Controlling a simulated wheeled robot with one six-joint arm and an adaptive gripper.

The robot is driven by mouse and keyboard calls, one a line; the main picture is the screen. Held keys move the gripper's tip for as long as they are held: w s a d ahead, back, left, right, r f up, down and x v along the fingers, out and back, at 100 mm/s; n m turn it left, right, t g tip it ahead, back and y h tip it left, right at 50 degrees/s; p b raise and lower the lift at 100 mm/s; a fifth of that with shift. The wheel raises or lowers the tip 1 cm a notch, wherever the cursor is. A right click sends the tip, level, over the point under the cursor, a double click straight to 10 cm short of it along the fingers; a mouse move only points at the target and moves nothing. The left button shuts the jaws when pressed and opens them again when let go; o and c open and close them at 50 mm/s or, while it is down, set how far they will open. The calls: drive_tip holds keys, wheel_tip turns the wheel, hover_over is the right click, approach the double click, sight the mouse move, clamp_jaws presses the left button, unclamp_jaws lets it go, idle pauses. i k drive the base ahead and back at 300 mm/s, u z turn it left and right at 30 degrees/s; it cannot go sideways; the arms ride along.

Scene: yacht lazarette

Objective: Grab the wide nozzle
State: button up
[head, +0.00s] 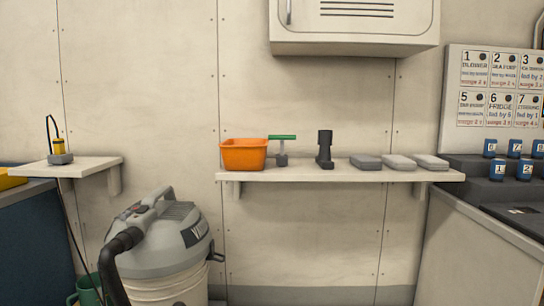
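A dark grey upright nozzle-like piece (325,147) stands on the middle of the wall shelf (300,175) in the head view. It has a tube-shaped top and a foot at its base, and it looks like the wide nozzle, though I cannot read any label. It stands apart from the things on either side of it. My gripper is not in the head view, so I cannot see its position or state.
A vacuum (165,240) with a black hose stands below left. A cabinet (354,25) hangs above the shelf.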

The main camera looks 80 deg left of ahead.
sight(325, 137)
drive_tip(key=u, duration=2.2)
drive_tip(key=i, duration=0.9)
drive_tip(key=u, duration=0.4)
